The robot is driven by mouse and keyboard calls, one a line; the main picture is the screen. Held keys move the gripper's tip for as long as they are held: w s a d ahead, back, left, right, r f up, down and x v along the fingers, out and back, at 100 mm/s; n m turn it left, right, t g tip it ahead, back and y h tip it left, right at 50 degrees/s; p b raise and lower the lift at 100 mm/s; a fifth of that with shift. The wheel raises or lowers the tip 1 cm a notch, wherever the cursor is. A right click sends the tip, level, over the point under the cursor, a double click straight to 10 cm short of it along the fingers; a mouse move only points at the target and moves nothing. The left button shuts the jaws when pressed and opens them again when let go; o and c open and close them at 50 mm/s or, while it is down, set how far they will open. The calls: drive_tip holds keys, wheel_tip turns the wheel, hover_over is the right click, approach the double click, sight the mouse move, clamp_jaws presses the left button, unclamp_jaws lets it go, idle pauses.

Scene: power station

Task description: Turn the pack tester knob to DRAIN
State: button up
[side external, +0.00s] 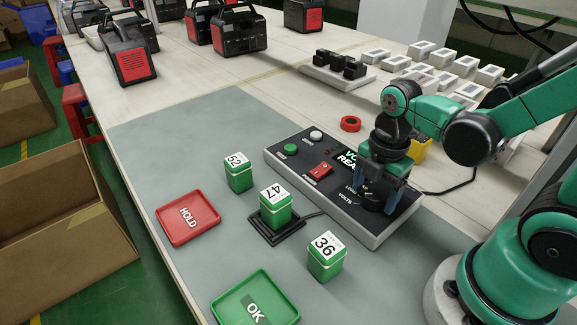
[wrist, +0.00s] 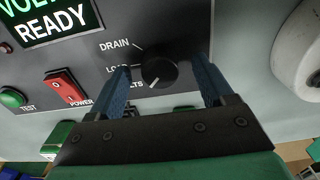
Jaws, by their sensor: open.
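The pack tester (side external: 300,165) is a grey box with a dark sloped panel. Its round black knob (wrist: 160,70) shows in the wrist view, with the labels DRAIN, LOAD and VOLTS to its left. A white mark on the knob's lower left points toward VOLTS; DRAIN is at upper left. My gripper (wrist: 162,72) is open, with one blue finger on each side of the knob. The left finger partly covers LOAD and VOLTS. I cannot tell whether the fingers touch the knob. In the side view my gripper (side external: 377,198) is low over the tester's right end and mostly hides the knob.
The tester also has a green TEST button (wrist: 12,97), a red POWER switch (wrist: 66,86) and a lit screen (wrist: 45,25) reading READY. Green packs, one (side external: 275,207) in a black cradle, stand before it, near a red HOLD tray (side external: 164,228) and green OK tray (side external: 225,312).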

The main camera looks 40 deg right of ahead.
clamp_jaws()
idle(0.3)
drive_tip(key=shift+m, duration=0.3)
drive_tip(key=m, duration=0.3)
drive_tip(key=shift+m, duration=0.3)
drive_tip(key=m, duration=0.4)
drive_tip(key=shift+m, duration=0.3)
drive_tip(key=m, duration=0.9)
